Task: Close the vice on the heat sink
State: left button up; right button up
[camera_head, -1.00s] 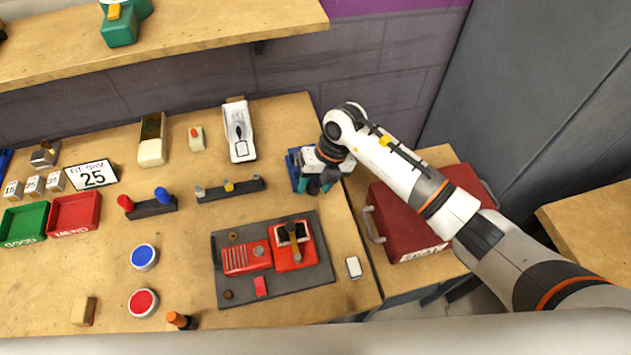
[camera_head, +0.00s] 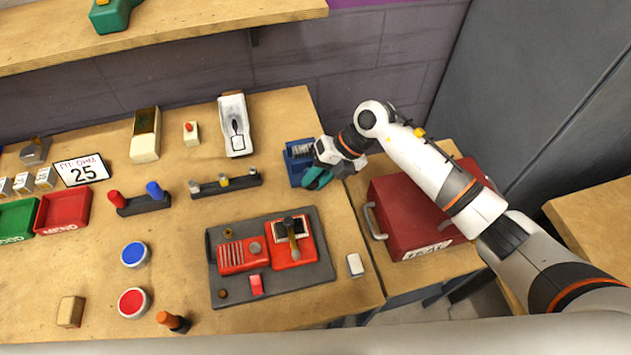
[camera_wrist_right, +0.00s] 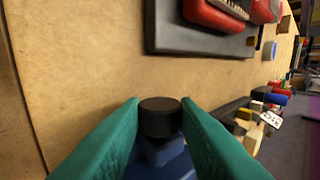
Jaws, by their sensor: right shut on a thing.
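The blue vice (camera_head: 293,168) stands at the right edge of the workbench, partly hidden by my right gripper. A grey ribbed piece, which looks like the heat sink (camera_head: 302,150), sits in the vice. Whether the jaws touch it I cannot tell. My right gripper (camera_head: 318,180) has teal fingers at the near side of the vice. In the right wrist view the fingers are shut on a black round knob (camera_wrist_right: 160,115), with the blue vice body (camera_wrist_right: 165,160) below it. My left gripper is not in view.
A red toolbox (camera_head: 400,215) stands right of the bench, under my right arm. A dark grey mat (camera_head: 225,290) with red devices lies nearer on the bench. A small white block (camera_head: 355,265) lies beside it. A white device (camera_head: 236,130) stands left of the vice.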

jog(key=shift+d+f+y+b, duration=0.2)
jog(key=shift+f+y+b, duration=0.15)
jog(key=shift+y+b, duration=0.7)
jog(key=shift+r+g+y+b, duration=0.1)
jog(key=shift+g+y+b, duration=0.2)
jog(key=shift+y+b, duration=0.4)
jog(key=o, duration=1)
jog(key=shift+c, duration=0.2)
